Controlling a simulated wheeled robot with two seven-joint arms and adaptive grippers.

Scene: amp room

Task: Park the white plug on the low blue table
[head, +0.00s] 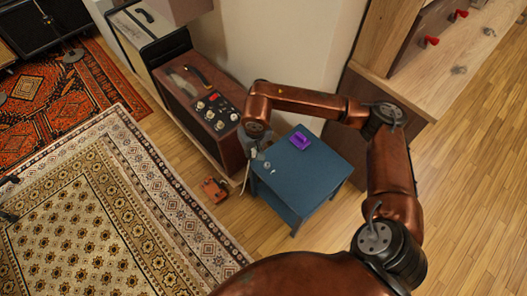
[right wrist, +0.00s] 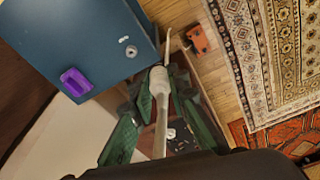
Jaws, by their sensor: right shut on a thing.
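The low blue table (head: 305,178) stands on the wood floor by the wall; its top also shows in the right wrist view (right wrist: 95,25). My right gripper (head: 252,150) is at the table's left corner. In the right wrist view its green fingers are shut on the white plug (right wrist: 160,82), whose pale lead runs down the picture. The plug is beside the table's edge in that view; its exact height above the top is unclear. Dark tips at the left edge of the head view may be my left gripper (head: 9,198), mostly out of frame.
A purple object (head: 300,140) and a small pale metallic piece (head: 267,165) sit on the tabletop. An orange-red pedal-like box (head: 215,190) is on the floor to the left. Amps with knobs (head: 215,110) stand close behind the gripper. The patterned rug (head: 95,220) lies left.

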